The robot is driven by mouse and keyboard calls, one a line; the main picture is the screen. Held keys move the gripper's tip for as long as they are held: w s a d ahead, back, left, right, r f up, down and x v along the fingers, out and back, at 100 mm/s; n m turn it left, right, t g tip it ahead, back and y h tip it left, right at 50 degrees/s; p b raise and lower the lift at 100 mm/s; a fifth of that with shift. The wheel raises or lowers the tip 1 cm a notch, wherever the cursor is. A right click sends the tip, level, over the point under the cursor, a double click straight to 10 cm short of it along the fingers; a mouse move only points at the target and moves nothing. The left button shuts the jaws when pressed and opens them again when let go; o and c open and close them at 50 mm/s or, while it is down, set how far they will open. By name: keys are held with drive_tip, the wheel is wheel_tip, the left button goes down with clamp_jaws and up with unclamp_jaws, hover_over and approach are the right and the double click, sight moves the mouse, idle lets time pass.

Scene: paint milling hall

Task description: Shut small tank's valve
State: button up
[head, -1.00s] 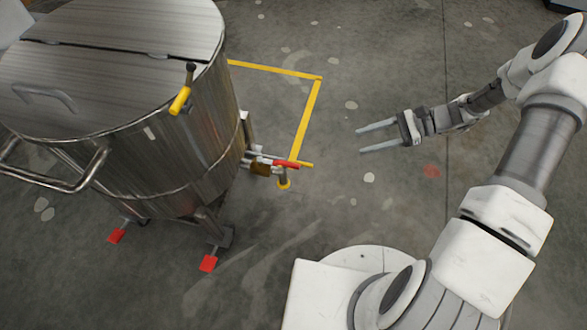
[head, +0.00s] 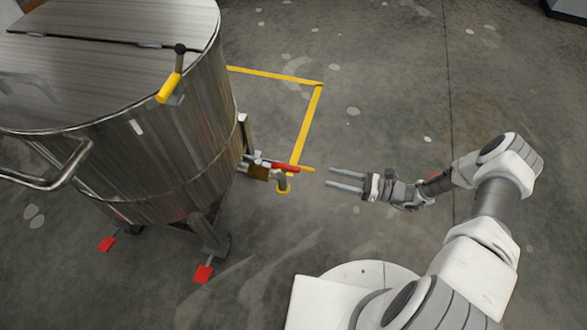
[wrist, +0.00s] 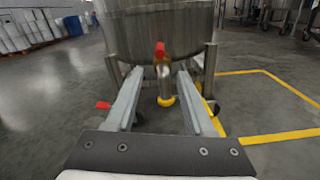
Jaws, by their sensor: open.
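The small tank (head: 165,125) is a steel vessel on legs at the left of the head view; it also fills the top middle of the wrist view (wrist: 160,30). Its valve has a red handle (head: 286,168) pointing outward to the right, above a bent outlet pipe with a yellow rim (head: 283,188). In the wrist view the red handle (wrist: 160,50) is seen end-on, with the outlet (wrist: 165,88) below it. My gripper (head: 330,179) is open and empty, a short gap to the right of the handle. In the wrist view its fingers (wrist: 155,85) lie either side of the valve's line.
Red foot pedals (head: 203,273) stick out at the tank's feet. A yellow-handled lever (head: 170,87) is on the tank's upper side. Yellow floor tape (head: 310,125) marks a corner behind the valve. The floor right of the tank is clear.

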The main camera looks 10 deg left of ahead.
sight(294, 169)
drive_tip(key=a, duration=0.4)
drive_tip(key=a+b, duration=0.1)
drive_tip(key=a, duration=0.3)
drive_tip(key=w+a+b, duration=0.1)
drive_tip(key=a, duration=0.4)
drive_tip(key=shift+a, duration=0.1)
clamp_jaws()
idle(0.9)
